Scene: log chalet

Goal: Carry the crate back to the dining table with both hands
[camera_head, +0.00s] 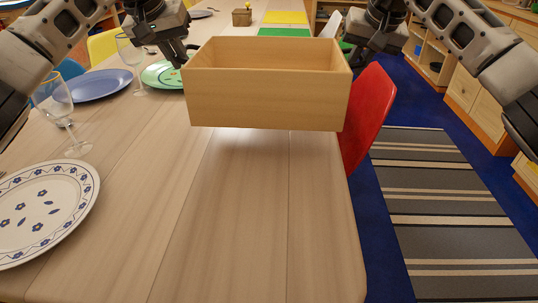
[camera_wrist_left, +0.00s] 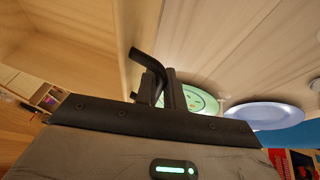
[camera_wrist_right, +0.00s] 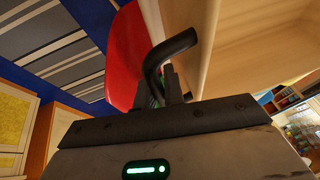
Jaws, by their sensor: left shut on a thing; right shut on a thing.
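The crate (camera_head: 262,101) is a light wooden open box, and its visible inside looks empty. It is held level over the right part of the wooden dining table (camera_head: 235,220), with a soft shadow below it. The left wrist view shows the left fingers (camera_wrist_left: 165,92) against the crate wall; the right wrist view shows the right fingers (camera_wrist_right: 172,90) at the other wall.
A flowered plate (camera_head: 45,212), two wine glasses (camera_head: 57,105), a blue plate (camera_head: 95,85) and a green plate (camera_head: 163,75) stand on the table's left. A red chair (camera_head: 368,110) is close by the right edge. The near tabletop is clear.

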